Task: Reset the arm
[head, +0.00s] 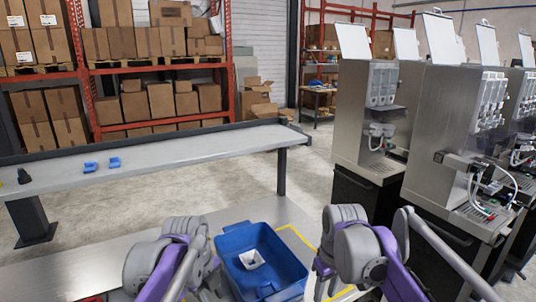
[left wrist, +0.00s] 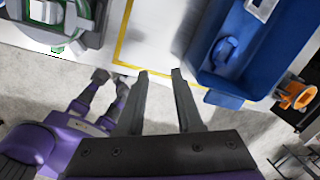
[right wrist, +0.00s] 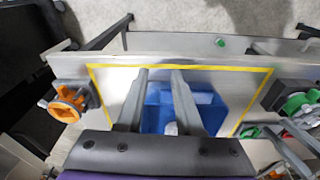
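My left arm (head: 178,258) and right arm (head: 360,252) stand on either side of a blue bin (head: 230,237) in the head view; their fingertips are not clear there. In the left wrist view my left gripper (left wrist: 160,74) is open and empty, with the blue bin (left wrist: 212,82) to its upper right. In the right wrist view my right gripper (right wrist: 160,74) is open and empty. The blue bin (right wrist: 208,108) shows behind and between its fingers. The bin holds a white piece (head: 252,259) and a blue piece (left wrist: 225,50).
Yellow tape (right wrist: 180,67) frames the bin's spot. An orange fixture (right wrist: 68,102) and a green fixture (right wrist: 303,105) sit at either side. A long grey table (head: 190,150) carries two small blue pieces (head: 102,165). Dispensers (head: 372,115) stand at right, shelves (head: 155,70) behind.

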